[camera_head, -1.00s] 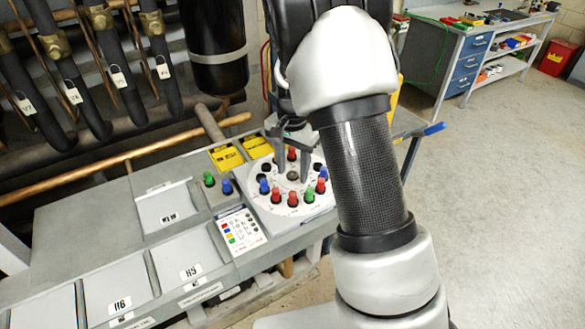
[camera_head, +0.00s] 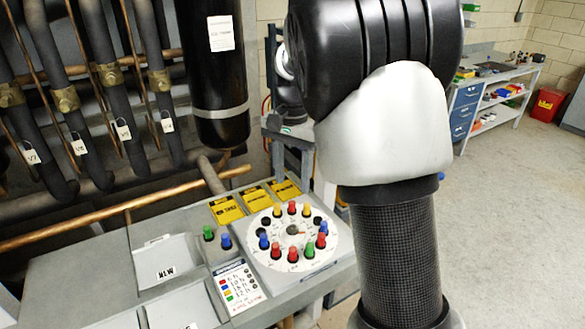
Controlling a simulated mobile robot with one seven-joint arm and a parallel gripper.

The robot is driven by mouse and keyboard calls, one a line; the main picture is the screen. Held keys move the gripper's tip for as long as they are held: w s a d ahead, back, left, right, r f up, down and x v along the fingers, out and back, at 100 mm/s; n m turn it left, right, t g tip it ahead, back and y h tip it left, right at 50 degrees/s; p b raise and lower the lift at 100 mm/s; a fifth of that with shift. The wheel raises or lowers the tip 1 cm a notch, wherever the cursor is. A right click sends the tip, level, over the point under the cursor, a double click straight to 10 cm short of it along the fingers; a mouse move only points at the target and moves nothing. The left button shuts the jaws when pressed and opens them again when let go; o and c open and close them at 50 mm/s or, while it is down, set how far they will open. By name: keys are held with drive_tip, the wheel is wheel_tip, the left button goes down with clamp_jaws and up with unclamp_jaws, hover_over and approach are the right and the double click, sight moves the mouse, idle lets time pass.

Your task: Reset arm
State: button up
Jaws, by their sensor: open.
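My gripper (camera_head: 292,168) shows partly behind my arm in the head view, with its two fingers apart and pointing down. It is open and empty. It appears above and behind the round white dial (camera_head: 268,250), apart from it. The dial carries a ring of red, blue, green, yellow and black pegs around a centre knob (camera_head: 293,229). My arm's large black and white joint covers the middle right of the view and hides part of the gripper's mount.
The grey console (camera_head: 75,262) holds the dial, yellow labels (camera_head: 226,208), green and blue buttons (camera_head: 226,242) and a colour legend card (camera_head: 239,285). Pipes, a copper rod (camera_head: 120,215) and a black cylinder (camera_head: 217,75) stand behind. A workbench (camera_head: 492,80) and red bin (camera_head: 547,104) are far right; floor between is clear.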

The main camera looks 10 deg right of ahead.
drive_tip(key=shift+r, duration=1.05)
drive_tip(key=shift+r, duration=0.1)
